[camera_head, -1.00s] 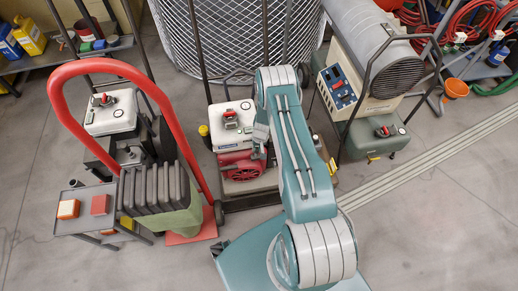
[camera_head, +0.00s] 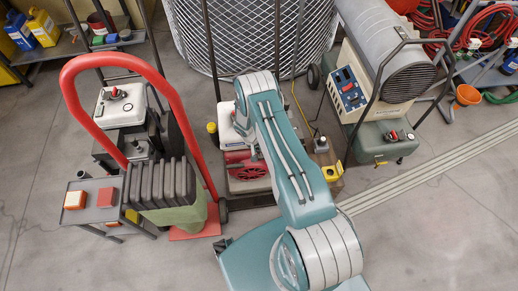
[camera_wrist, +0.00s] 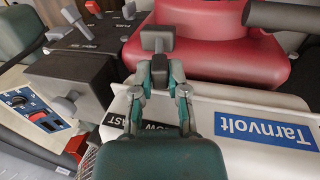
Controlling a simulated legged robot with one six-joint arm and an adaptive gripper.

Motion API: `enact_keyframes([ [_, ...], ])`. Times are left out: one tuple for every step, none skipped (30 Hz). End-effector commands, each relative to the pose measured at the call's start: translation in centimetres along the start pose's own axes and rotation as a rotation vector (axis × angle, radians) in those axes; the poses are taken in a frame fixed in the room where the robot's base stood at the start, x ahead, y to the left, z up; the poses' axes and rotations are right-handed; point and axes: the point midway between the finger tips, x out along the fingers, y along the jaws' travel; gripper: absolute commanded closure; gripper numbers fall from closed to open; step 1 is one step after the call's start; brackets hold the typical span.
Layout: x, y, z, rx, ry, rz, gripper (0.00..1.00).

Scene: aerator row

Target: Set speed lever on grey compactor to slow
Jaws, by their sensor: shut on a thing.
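In the wrist view my gripper (camera_wrist: 159,88) is shut on a grey lever with a block-shaped head (camera_wrist: 158,38) and a dark stem. Below the lever is a dark label (camera_wrist: 120,125) whose visible letters read as part of FAST and SLOW; my gripper covers much of it. The lever's exact position against the label is hard to tell. The machine has a pale panel with a blue Tarnvolt plate (camera_wrist: 285,130) and a red body (camera_wrist: 210,50). In the head view this white-and-red machine (camera_head: 246,172) stands in the middle, partly behind my arm, which hides my gripper there.
In the wrist view a dark box with several small levers (camera_wrist: 75,75) is close on the left. In the head view a grey cylindrical heater (camera_head: 400,60) stands right, and a red hand truck (camera_head: 68,85) and white-topped machine (camera_head: 120,105) stand left. Floor shows at front right.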

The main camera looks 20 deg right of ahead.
Motion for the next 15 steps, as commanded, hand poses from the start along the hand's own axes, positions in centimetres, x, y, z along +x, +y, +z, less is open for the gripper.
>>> enact_keyframes([
  [0.09,-0.14,0.23,-0.002,-0.005,0.013,1.00],
  [0.10,-0.17,0.24,-0.002,-0.005,0.019,1.00],
  [0.10,-0.21,0.23,-0.001,-0.005,0.027,1.00],
  [0.10,-0.25,0.22,-0.002,-0.005,0.031,1.00],
  [0.10,-0.28,0.22,-0.001,-0.005,0.035,1.00],
  [0.09,-0.32,0.21,0.000,-0.005,0.040,1.00],
  [0.09,-0.34,0.22,0.000,-0.005,0.044,1.00],
  [0.09,-0.36,0.22,0.000,-0.005,0.047,1.00],
  [0.08,-0.37,0.22,-0.001,-0.005,0.050,1.00],
  [0.08,-0.38,0.22,-0.001,-0.005,0.052,1.00],
  [0.08,-0.38,0.22,-0.001,-0.005,0.053,1.00],
  [0.08,-0.39,0.22,-0.001,-0.005,0.054,1.00],
  [0.08,-0.39,0.23,-0.001,-0.005,0.055,1.00],
  [0.07,-0.39,0.23,-0.001,-0.005,0.055,1.00],
  [0.07,-0.39,0.23,0.000,-0.006,0.055,1.00],
])
